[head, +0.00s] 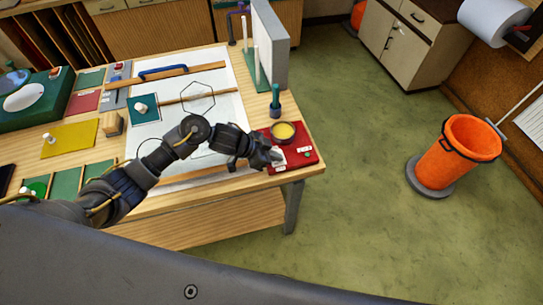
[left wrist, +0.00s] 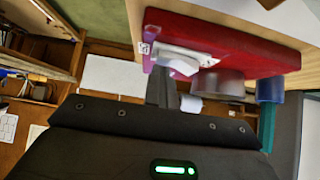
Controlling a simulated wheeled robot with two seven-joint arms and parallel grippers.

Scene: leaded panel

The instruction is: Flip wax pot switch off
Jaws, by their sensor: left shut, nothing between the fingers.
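The wax pot (head: 284,132) is a small dark round pot of yellow wax on a red base (head: 307,147), at the near right corner of the table. The red base fills the upper part of the left wrist view (left wrist: 240,46), with a white switch (left wrist: 185,59) on its face. My left gripper (head: 270,157) is at the left edge of the base, its fingers shut and empty. In the left wrist view its fingertips are close to the switch; I cannot tell if they touch. The switch's on or off position is not clear. My right gripper is not in view.
A teal bottle (head: 275,101) stands just behind the pot, with an upright grey panel (head: 269,43) farther back. The white board (head: 225,86) with a leaded outline lies left of the pot. An orange bin (head: 458,150) stands on the floor, right of the table; the floor between is clear.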

